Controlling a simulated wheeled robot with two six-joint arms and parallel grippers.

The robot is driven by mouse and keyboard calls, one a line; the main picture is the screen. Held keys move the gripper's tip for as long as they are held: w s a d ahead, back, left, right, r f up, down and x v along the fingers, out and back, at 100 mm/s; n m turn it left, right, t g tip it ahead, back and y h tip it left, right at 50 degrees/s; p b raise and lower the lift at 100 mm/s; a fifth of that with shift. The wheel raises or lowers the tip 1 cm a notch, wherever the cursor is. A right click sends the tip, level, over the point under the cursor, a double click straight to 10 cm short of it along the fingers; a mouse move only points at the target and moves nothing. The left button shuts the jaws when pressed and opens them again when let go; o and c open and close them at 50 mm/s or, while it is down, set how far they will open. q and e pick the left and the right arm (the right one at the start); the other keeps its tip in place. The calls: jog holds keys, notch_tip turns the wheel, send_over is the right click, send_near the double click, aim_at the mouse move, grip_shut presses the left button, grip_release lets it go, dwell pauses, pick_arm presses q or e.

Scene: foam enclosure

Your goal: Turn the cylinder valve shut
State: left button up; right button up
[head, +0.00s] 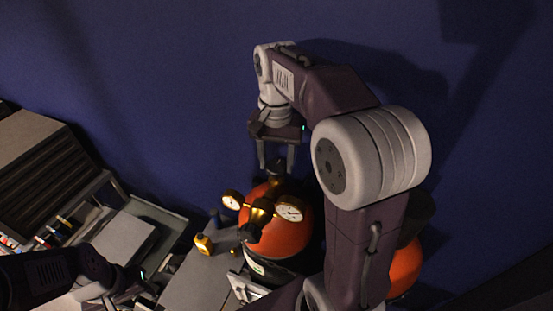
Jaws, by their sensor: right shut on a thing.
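An orange gas cylinder (290,238) with a dark lower band stands upright at the middle bottom of the head view. A brass regulator (258,213) with two round gauges sits at its top. The dark valve handwheel (277,171) is on top of the cylinder, partly hidden by fingers. My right gripper (277,168) points down from above, its two fingers on either side of the handwheel and shut on it. My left gripper (148,290) is low at the left, away from the cylinder, dark and small; its opening is unclear.
A second orange cylinder (404,268) stands at the right, partly behind my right arm. A dark slatted cabinet (45,165) is at the far left. A blue wall closes the back.

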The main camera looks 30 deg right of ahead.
aim_at(276, 165)
dwell(0.5)
jog(key=o, duration=1.4)
jog(key=shift+c, duration=0.2)
notch_tip(276, 165, up, 9)
